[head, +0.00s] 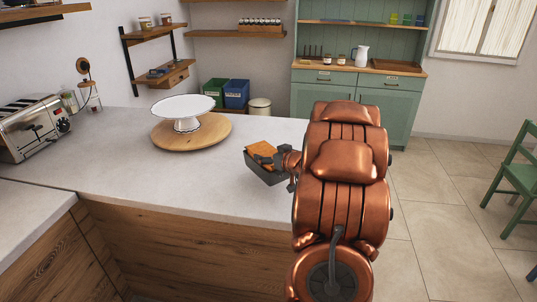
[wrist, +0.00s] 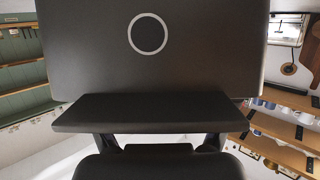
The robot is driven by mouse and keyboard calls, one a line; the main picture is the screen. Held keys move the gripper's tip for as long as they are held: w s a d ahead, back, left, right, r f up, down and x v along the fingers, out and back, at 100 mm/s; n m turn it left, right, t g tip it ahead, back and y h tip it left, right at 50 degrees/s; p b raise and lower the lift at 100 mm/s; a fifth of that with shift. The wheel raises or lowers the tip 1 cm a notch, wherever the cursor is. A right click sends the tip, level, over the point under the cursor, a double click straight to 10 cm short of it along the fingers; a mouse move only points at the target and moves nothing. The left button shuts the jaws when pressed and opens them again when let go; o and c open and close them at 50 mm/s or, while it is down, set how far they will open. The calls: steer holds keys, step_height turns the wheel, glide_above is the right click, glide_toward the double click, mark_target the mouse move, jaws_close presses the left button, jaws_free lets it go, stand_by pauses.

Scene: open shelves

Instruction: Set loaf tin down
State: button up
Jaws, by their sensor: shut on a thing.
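The loaf tin (head: 268,175) is a dark grey, oblong tin with an orange-brown loaf showing in its top. It is at the right end of the pale counter, and I cannot tell whether its base touches the counter. My gripper (head: 275,159) is shut on the tin's right side, with my copper arm coming in from the right. In the wrist view, a large dark surface with a pale ring, apparently the tin (wrist: 205,50), fills the upper middle. The gripper (wrist: 160,140) shows below it, with the fingertips mostly hidden.
A white cake stand (head: 185,122) on a round wooden board (head: 192,142) stands left of the tin. A toaster (head: 32,128) is at the far left. The counter (head: 130,180) is clear in front of the board. A green cabinet (head: 385,95) stands behind.

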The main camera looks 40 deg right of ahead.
mark_target(270, 147)
steer(key=w+d, duration=0.1)
steer(key=w+d+p, duration=0.1)
steer(key=w+d, duration=0.1)
steer(key=w, duration=0.1)
steer(key=shift+w+d+f+p, duration=0.1)
steer(key=shift+d+f+p, duration=0.15)
steer(key=shift+d+p, duration=0.1)
steer(key=shift+f+p, duration=0.45)
steer(key=shift+f, duration=1.3)
steer(key=shift+f, duration=0.1)
steer(key=o, duration=1.6)
steer(key=shift+f, duration=0.1)
steer(key=shift+r, duration=0.2)
steer(key=b+v, duration=0.2)
steer(key=v, duration=0.8)
steer(key=shift+f, duration=0.1)
steer(key=shift+b+v, duration=0.3)
steer(key=shift+v, duration=0.8)
